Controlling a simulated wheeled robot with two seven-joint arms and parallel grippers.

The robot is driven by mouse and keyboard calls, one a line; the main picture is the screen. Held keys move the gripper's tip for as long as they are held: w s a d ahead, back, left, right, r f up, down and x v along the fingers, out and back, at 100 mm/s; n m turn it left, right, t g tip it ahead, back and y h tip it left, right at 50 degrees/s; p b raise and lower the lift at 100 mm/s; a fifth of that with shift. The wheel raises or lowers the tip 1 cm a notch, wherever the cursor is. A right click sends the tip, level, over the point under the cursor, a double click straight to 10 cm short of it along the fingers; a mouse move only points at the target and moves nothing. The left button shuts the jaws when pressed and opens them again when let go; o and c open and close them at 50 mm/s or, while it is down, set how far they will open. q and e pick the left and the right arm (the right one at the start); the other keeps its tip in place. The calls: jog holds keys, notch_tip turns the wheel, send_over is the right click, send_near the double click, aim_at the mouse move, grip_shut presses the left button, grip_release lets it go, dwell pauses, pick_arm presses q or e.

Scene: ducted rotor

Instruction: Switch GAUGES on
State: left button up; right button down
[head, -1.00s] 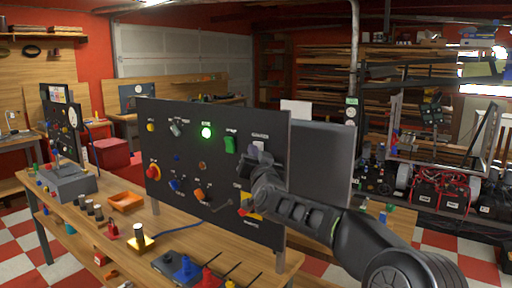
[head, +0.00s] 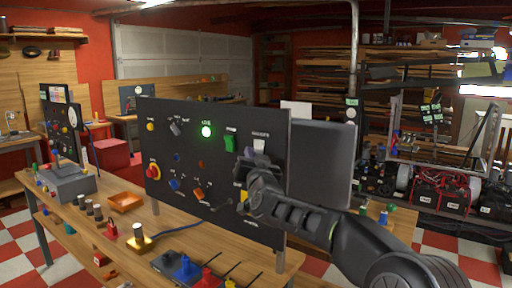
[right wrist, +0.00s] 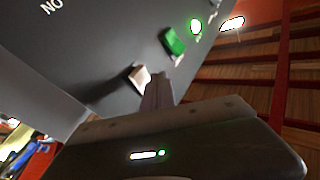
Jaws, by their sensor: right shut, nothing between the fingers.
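A dark control panel (head: 215,190) stands upright on the wooden bench. A white rocker switch (head: 259,146) sits under a small label at its upper right; the label looks like GAUGES but is too small to read surely. In the right wrist view the white switch (right wrist: 139,78) stands out from the panel, just beside my fingertips. My right gripper (head: 247,160) is shut and empty, in front of the panel just below the switch. Its closed fingers also show in the right wrist view (right wrist: 157,90). I cannot tell whether they touch the panel. My left gripper is out of view.
A green switch (head: 229,143) and a lit green lamp (head: 207,131) are left of the white switch. Red (head: 153,172), blue and orange knobs and a yellow part (head: 244,196) are lower on the panel. A grey box (head: 320,165) stands behind its right edge.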

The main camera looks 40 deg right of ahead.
jog(key=shift+a, duration=0.1)
jog(key=a, duration=0.1)
jog(key=s+a+f+b, duration=0.1)
jog(key=a+f+b, duration=0.1)
jog(key=a, duration=0.1)
jog(key=shift+s, duration=0.15)
dwell(0.3)
jog(key=shift+f, duration=0.1)
dwell(0.3)
